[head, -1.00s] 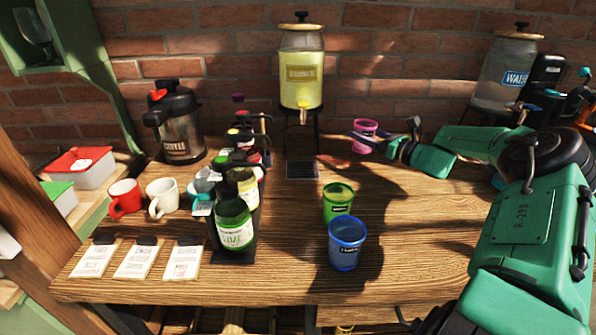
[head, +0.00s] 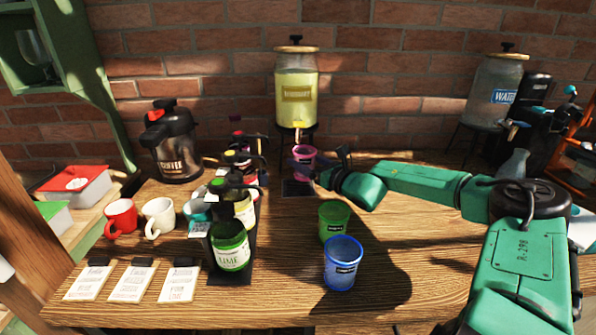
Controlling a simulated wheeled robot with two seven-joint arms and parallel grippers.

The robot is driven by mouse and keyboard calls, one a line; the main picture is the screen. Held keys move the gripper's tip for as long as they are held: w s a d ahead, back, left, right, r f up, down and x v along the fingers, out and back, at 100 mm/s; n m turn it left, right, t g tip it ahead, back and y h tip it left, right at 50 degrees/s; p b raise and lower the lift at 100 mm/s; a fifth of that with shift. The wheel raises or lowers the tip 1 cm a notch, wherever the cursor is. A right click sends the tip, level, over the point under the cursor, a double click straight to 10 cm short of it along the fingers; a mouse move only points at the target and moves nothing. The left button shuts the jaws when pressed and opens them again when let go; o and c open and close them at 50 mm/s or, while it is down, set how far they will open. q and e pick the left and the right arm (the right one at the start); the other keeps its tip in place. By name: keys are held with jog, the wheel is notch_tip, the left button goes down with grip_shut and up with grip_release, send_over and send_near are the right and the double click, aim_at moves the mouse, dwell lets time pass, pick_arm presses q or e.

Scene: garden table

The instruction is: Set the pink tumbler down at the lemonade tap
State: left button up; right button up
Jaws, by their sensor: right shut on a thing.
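The pink tumbler (head: 304,158) is upright in my right gripper (head: 318,168), whose fingers are shut on it. The tumbler is just below the yellow tap (head: 299,127) of the lemonade dispenser (head: 297,93) and above the dark drip tray (head: 297,188). I cannot tell whether its base touches the tray. The lemonade dispenser stands on a dark stand against the brick wall. My left gripper is not in view.
A green tumbler (head: 334,221) and a blue tumbler (head: 343,262) stand on the table in front of the tray. Syrup bottles, among them a green lime bottle (head: 230,247), stand in a rack to the left. A water dispenser (head: 500,90) is at the back right.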

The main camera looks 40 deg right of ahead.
aim_at(305, 177)
jog(key=shift+w+a+f, duration=0.1)
jog(key=shift+w+a, duration=0.4)
jog(key=shift+a, duration=0.3)
notch_tip(305, 177, down, 3)
jog(key=shift+f, duration=0.3)
jog(key=o, duration=1.2)
jog(key=shift+o, duration=0.2)
